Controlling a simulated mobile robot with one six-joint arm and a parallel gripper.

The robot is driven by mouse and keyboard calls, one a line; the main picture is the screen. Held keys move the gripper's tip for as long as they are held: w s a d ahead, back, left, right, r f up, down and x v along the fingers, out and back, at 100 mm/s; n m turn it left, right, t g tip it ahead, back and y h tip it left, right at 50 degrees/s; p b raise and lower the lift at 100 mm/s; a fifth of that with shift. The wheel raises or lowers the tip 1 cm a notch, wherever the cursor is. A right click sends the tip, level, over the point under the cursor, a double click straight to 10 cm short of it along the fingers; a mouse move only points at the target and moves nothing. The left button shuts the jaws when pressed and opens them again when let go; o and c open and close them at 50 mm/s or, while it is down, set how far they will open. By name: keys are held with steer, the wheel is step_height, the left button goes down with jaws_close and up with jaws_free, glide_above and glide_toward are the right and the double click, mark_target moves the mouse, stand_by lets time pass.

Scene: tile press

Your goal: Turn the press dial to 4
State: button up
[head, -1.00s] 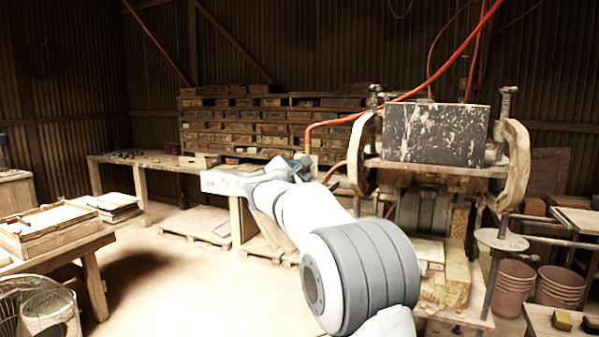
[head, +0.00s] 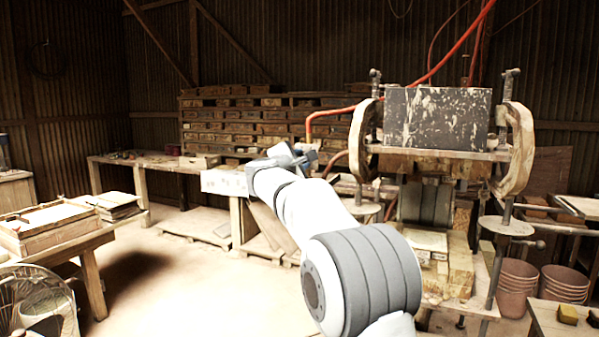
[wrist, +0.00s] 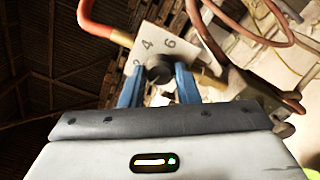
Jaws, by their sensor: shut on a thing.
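The press dial (wrist: 159,68) is a dark round knob on a pale plate (wrist: 178,38) in the wrist view. The figures 4 and 6 are printed above it, and another mark shows at its left. My gripper (wrist: 159,82) has its blue fingers on either side of the knob, shut on it. I cannot tell which figure the dial points to. In the head view my gripper (head: 305,157) is at the left of the press (head: 437,120); the dial is hidden there behind my gripper and wrist.
A red hose (head: 440,66) arches above my gripper to the press. A table with a wooden tray (head: 50,225) is at the left. The floor between is clear.

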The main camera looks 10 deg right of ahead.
steer(key=m+b, duration=0.6)
steer(key=m, duration=0.4)
steer(key=m+h+b, duration=0.1)
steer(key=m+b, duration=0.6)
steer(key=m, duration=0.4)
steer(key=shift+f+m+g, duration=0.2)
steer(key=shift+m+g, duration=0.1)
steer(key=shift+w, duration=0.1)
steer(key=o, duration=1)
steer(key=shift+r, duration=0.15)
steer(key=shift+c, duration=0.2)
steer(key=shift+a+b, duration=0.1)
steer(key=shift+b, duration=0.2)
steer(key=b+v, duration=0.4)
steer(key=v, duration=0.3)
steer(key=shift+s+a, duration=0.2)
steer(key=shift+s, duration=0.15)
